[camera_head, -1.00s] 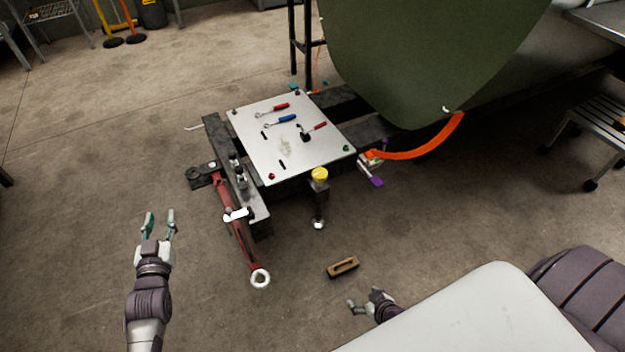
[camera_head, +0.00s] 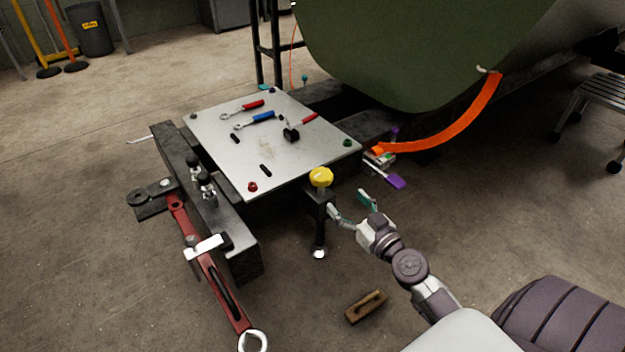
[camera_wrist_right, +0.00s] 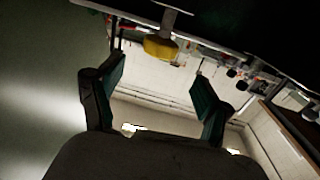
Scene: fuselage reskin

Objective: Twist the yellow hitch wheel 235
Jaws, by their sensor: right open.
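The yellow hitch wheel (camera_head: 321,178) sits on top of a dark upright jack post (camera_head: 319,215) at the near corner of the metal work plate. My right gripper (camera_head: 350,202) is open and empty, low and just right of the post, with its fingers pointing up-left towards it. In the right wrist view the yellow wheel (camera_wrist_right: 161,48) shows beyond the two spread fingers of my right gripper (camera_wrist_right: 158,85), apart from them. My left gripper is out of view.
The metal plate (camera_head: 262,155) carries wrenches and small parts. A red tow bar (camera_head: 210,275) with a ring end lies left of the post. A wooden block (camera_head: 365,306) lies on the floor below. An orange strap (camera_head: 450,130) hangs at the right. Floor between post and block is clear.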

